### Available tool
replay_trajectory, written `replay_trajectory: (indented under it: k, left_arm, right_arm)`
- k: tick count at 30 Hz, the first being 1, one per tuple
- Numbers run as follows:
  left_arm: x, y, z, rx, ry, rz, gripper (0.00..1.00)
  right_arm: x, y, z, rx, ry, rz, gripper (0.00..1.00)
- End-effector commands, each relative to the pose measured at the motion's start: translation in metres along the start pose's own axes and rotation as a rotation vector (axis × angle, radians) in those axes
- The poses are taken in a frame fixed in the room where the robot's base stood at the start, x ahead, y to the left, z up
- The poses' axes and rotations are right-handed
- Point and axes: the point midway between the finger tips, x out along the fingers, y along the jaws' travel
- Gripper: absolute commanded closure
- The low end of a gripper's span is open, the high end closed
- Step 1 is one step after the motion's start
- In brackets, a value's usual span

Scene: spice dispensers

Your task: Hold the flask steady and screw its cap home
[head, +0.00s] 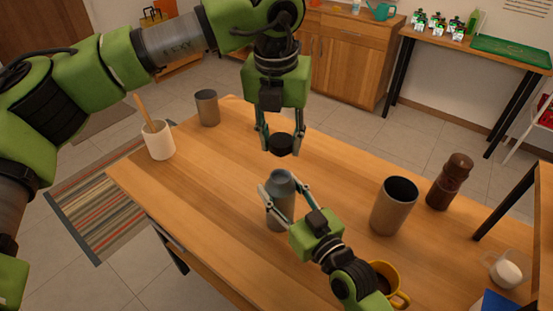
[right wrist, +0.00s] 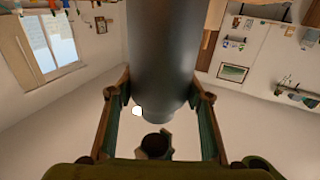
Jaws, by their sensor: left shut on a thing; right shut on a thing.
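The flask (head: 281,203) is a grey-blue bottle standing upright on the wooden table. My right gripper (head: 283,189) is shut around its upper body from the front. In the right wrist view the flask (right wrist: 163,60) fills the middle, between the two fingers of my right gripper (right wrist: 160,115). The black cap (head: 281,144) is in my left gripper (head: 281,140), which is shut on it and points down. The cap is above the flask's top, with a visible gap between them in the head view.
The table (head: 215,170) also carries a tall tumbler (head: 393,206), a brown grinder (head: 450,182), a yellow mug (head: 397,298), a white pot with a wooden utensil (head: 159,141) and a grey-brown cup (head: 207,108). The table left of the flask is clear.

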Motion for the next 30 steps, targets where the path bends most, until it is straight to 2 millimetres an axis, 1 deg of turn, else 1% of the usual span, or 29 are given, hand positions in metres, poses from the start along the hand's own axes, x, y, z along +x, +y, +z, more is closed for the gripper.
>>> replay_trajectory:
  k: [10,14,30]
  left_arm:
    - [-0.001,0.0,0.0,0.001,0.0,0.002,0.76]
    - [0.004,0.0,-0.001,0.0,0.001,0.002,0.76]
    - [0.044,0.001,-0.007,-0.001,0.001,0.003,0.76]
  right_arm:
    - [0.0,0.0,0.0,0.0,-0.001,0.0,0.84]
    - [0.0,0.0,0.0,0.0,-0.001,0.0,0.84]
    - [0.0,0.0,0.0,0.0,-0.001,0.0,0.84]
